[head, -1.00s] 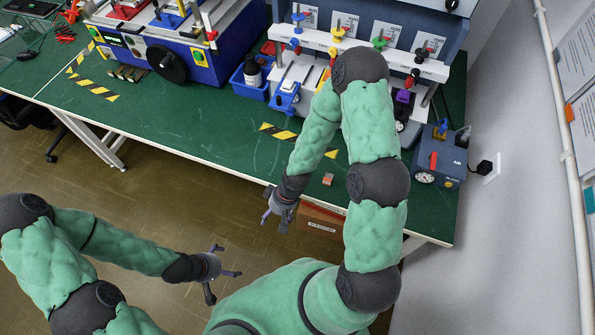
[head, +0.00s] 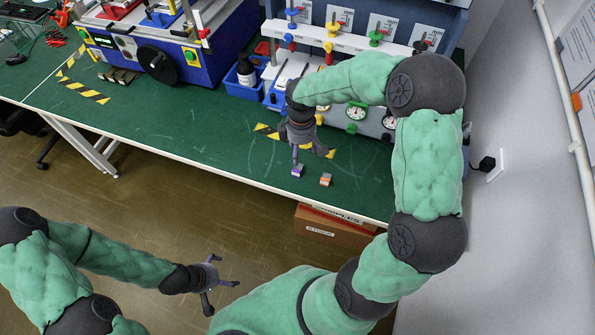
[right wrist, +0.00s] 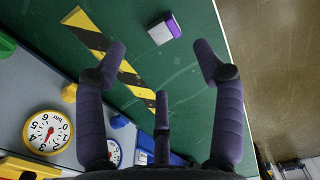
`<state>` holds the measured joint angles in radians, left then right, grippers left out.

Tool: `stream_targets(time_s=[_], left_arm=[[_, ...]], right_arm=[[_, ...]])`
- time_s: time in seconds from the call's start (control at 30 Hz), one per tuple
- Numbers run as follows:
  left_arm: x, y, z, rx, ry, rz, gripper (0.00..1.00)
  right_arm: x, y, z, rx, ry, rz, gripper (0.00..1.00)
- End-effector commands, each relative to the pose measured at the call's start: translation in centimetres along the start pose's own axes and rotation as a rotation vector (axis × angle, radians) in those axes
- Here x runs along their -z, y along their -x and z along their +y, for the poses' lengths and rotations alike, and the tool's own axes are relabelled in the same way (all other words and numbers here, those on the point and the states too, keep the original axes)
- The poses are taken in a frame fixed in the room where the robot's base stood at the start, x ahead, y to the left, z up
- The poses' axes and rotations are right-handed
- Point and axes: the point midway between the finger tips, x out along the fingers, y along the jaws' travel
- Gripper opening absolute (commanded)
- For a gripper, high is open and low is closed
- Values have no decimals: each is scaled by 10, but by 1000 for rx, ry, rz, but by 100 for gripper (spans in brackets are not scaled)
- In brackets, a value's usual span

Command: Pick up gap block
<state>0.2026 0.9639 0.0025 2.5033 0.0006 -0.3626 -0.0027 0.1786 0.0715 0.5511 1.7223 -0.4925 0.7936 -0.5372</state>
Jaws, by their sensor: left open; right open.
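Two small blocks lie on the green bench near its front edge, a purple and white block (head: 297,171) and an orange and grey block (head: 326,180) to its right. I cannot tell which one is the gap block. The purple and white block shows in the right wrist view (right wrist: 163,28), beyond my fingertips. My right gripper (head: 308,150) is open and empty, above the bench and close to the purple and white block. In the right wrist view my right gripper (right wrist: 161,60) has its fingers spread. My left gripper (head: 222,284) is open and empty over the floor.
A striped tape strip (right wrist: 105,53) lies beside the purple and white block. The gauge panel (head: 355,113) and a blue bin (head: 243,85) stand behind. A cardboard box (head: 330,228) sits below the bench edge. The bench left of the blocks is clear.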

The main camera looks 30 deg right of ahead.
Motion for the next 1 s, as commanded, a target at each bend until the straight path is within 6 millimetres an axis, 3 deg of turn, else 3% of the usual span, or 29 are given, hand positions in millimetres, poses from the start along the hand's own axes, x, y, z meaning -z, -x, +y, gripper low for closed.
stream_targets(time_s=[0.4, 0.63, 0.9, 1.0], left_arm=[[1, -17, -6, 0, 0, 0, 100], [1, -22, -8, 0, 0, 0, 100], [2, -40, -14, 0, 0, 0, 100], [2, -41, -15, 0, 0, 0, 100]], right_arm=[[0, -52, 0, 2, 2, -3, 69], [3, -65, -1, 1, 0, -2, 69], [8, -103, -3, 3, 1, -3, 69], [8, -108, -3, 1, 0, -2, 69]])
